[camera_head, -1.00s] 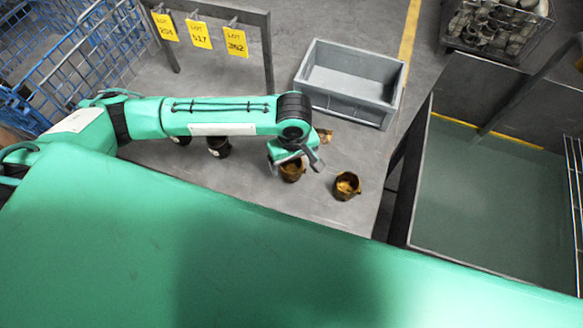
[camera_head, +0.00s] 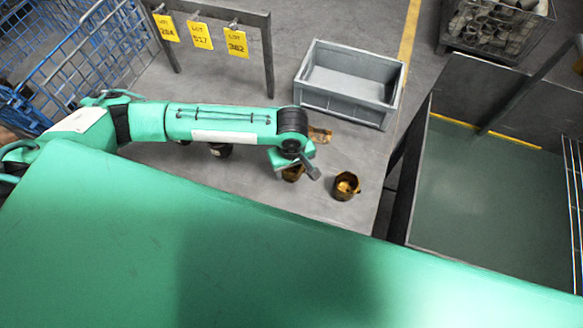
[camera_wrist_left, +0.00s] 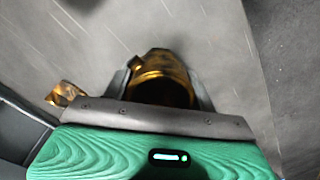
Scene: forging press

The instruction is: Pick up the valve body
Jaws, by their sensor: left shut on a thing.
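A brass-coloured valve body (camera_wrist_left: 160,72) sits between the fingers of my left gripper (camera_head: 302,169) in the left wrist view. The gripper is shut on it. In the head view this valve body (camera_head: 291,174) is mostly hidden under the gripper, and I cannot tell whether it is clear of the table. A second brass piece (camera_head: 346,185) stands apart to the right. A third brass piece (camera_head: 320,134) lies behind the gripper and also shows at the left of the wrist view (camera_wrist_left: 65,92). My right gripper is not in view.
A grey open bin (camera_head: 345,107) stands at the back of the grey table (camera_head: 250,183). A dark piece (camera_head: 220,150) is partly hidden under my left arm. Yellow lot tags (camera_head: 202,36) hang on a rack behind. A blue wire cage (camera_head: 75,55) is at the left.

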